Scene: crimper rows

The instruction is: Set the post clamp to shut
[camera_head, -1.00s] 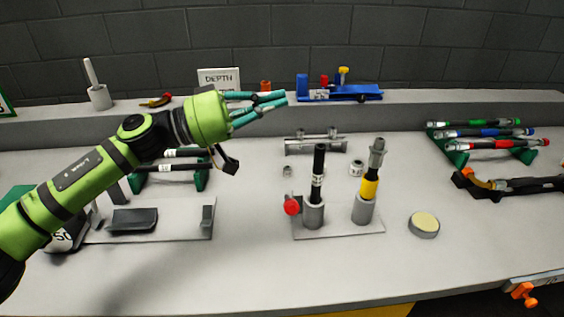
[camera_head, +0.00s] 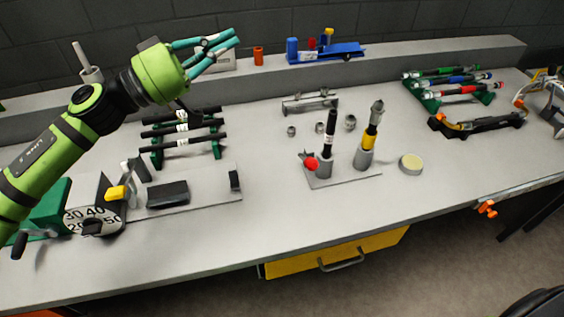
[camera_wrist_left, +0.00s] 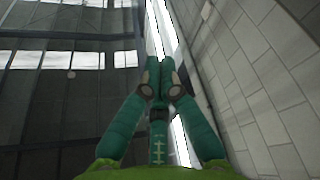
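A small stand plate (camera_head: 345,178) on the bench carries two grey sockets. The left socket (camera_head: 324,168) has a red knob (camera_head: 311,164) at its side and holds a black hose (camera_head: 330,128) upright. The right socket (camera_head: 363,158) holds a yellow-banded piece (camera_head: 370,138). The red-knobbed socket looks like the post clamp; I cannot tell whether it is open or shut. My left gripper (camera_head: 234,37) is raised to the left and behind it, well apart. Its teal fingers meet at the tips, empty, also in the left wrist view (camera_wrist_left: 160,72). My right gripper is not in view.
A rack of black hoses (camera_head: 183,137) and a dial device (camera_head: 92,219) with a yellow lever lie at left. A round pad (camera_head: 411,163) lies right of the stand. A coloured-hose rack (camera_head: 455,87) stands farther right. The bench front (camera_head: 300,218) is clear.

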